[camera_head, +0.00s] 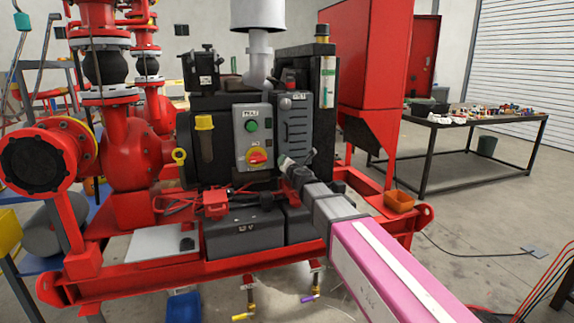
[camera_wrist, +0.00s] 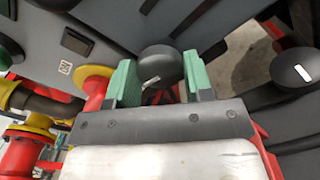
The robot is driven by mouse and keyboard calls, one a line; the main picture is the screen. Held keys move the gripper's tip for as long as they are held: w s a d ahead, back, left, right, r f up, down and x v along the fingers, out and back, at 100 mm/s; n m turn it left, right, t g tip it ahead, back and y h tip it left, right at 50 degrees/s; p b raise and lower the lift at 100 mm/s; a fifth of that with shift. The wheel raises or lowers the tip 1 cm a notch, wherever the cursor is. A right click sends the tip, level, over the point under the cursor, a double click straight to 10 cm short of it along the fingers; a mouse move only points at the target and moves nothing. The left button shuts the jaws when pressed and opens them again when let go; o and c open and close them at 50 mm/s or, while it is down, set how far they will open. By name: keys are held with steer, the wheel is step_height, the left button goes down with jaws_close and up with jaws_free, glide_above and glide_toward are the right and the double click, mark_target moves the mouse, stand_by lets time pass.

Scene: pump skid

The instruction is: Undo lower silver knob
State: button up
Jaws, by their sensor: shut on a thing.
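In the head view, my gripper (camera_head: 286,164) reaches the lower end of the grey louvred cover (camera_head: 295,125) and hides what it holds there. In the wrist view, the green fingers of my gripper (camera_wrist: 160,78) are shut on a round knob (camera_wrist: 158,62), one finger on each side. This knob looks dark grey in this light, with a short white mark on its face. Another knob (camera_wrist: 292,70) of the same kind stands clear to the right in the wrist view. In the head view, a silver knob (camera_head: 286,103) shows near the top of the louvred cover, untouched.
A grey switch box (camera_head: 253,137) with a green button and a red-yellow switch stands left of the cover. A black column with a sight gauge (camera_head: 327,82) is close on the right. Red cable and a red clamp (camera_head: 216,203) lie below left.

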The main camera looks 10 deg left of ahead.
steer(key=o, duration=0.9)
steer(key=shift+o, duration=0.2)
steer(key=shift+s, duration=0.1)
steer(key=v, duration=1)
steer(key=shift+s+d, duration=0.2)
steer(key=shift+s, duration=0.05)
